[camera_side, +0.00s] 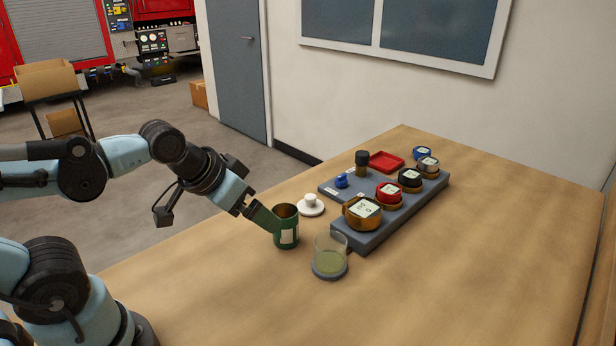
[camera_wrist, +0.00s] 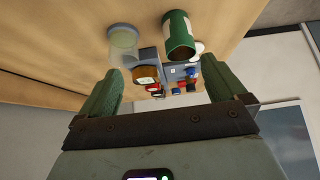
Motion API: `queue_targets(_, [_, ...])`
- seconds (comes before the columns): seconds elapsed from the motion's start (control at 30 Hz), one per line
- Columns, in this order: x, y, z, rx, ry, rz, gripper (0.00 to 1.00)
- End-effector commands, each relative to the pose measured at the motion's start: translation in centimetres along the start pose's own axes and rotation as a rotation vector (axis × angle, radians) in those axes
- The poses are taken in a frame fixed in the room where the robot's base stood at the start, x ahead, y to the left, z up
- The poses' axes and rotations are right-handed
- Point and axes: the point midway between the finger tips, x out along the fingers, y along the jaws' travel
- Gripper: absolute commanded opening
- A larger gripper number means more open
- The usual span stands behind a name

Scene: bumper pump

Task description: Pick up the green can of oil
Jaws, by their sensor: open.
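The green can (camera_side: 287,238) stands upright on the wooden table, with an open top and a pale label. In the wrist view the green can (camera_wrist: 179,40) is at the upper middle, beyond the fingertips. My gripper (camera_side: 264,217) is at the can's left in the side view, its green fingers overlapping the can's left edge; I cannot tell whether they touch. In the wrist view my gripper (camera_wrist: 163,85) has its two fingers wide apart with nothing held between them.
A glass beaker (camera_side: 330,258) with greenish liquid stands just right of the can. A white lidded knob (camera_side: 310,205) lies behind it. A red tray (camera_side: 386,161) is farther back. The front right of the table is clear.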

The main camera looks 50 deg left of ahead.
Motion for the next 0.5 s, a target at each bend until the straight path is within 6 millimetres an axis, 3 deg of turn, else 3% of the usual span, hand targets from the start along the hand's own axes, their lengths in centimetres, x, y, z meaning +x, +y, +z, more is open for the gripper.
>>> queue_targets(0.1, [0.0, 0.0, 0.0, 0.0, 0.0, 0.0, 0.89])
queue_targets(0.37, [0.02, -0.03, -0.02, -0.006, -0.002, 0.001, 0.89])
queue_targets(0.5, [0.33, -0.29, -0.32, -0.107, -0.04, 0.016, 0.89])
